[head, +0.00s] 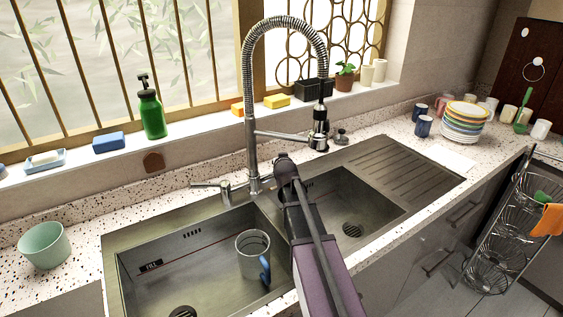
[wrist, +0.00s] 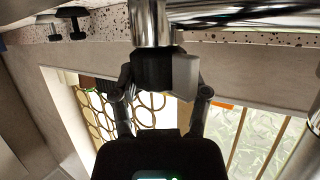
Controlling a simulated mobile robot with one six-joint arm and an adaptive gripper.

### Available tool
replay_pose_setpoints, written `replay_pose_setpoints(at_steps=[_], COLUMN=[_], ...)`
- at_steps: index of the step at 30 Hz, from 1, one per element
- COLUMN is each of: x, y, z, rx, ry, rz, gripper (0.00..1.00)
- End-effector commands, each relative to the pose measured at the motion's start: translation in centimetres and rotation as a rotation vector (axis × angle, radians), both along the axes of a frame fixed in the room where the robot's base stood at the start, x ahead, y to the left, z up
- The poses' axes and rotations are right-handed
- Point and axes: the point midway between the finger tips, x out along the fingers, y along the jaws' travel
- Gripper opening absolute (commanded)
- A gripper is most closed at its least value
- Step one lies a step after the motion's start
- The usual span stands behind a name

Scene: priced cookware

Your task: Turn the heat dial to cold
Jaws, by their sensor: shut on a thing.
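The tall chrome sink tap (head: 253,150) has a coiled spring neck and rises behind the divide between two steel basins. A side lever (head: 212,186) sticks out left of its base. My gripper (head: 285,168) is by the right side of the tap base in the head view, with its fingertips hidden by my arm. In the wrist view my gripper (wrist: 168,72) is shut, its pads close together at the end of a chrome cylinder (wrist: 152,22). I take this cylinder to be the heat dial. Its markings and angle cannot be read.
A clear mug (head: 253,254) with a blue handle stands in the left basin. A green soap bottle (head: 151,108) and yellow sponge (head: 277,101) are on the sill. Stacked plates (head: 464,122) and cups stand at the right. The ribbed drainboard (head: 400,165) is clear.

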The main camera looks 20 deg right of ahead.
Motion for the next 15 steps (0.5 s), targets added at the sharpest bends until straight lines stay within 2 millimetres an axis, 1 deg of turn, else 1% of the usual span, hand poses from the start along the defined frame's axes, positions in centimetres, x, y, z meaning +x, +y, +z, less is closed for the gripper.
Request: replay_pose_setpoints(at_steps=[12,13,14,15], x=[0.10,0.10,0.10,0.09], y=[-0.09,-0.09,-0.10,-0.09], z=[0.01,0.01,0.01,0.01], rx=[0.000,0.000,0.000,0.001], ry=[-0.001,-0.001,-0.001,0.000], rz=[-0.009,-0.009,-0.009,-0.009], gripper=[0.11,0.65,0.73,0.85])
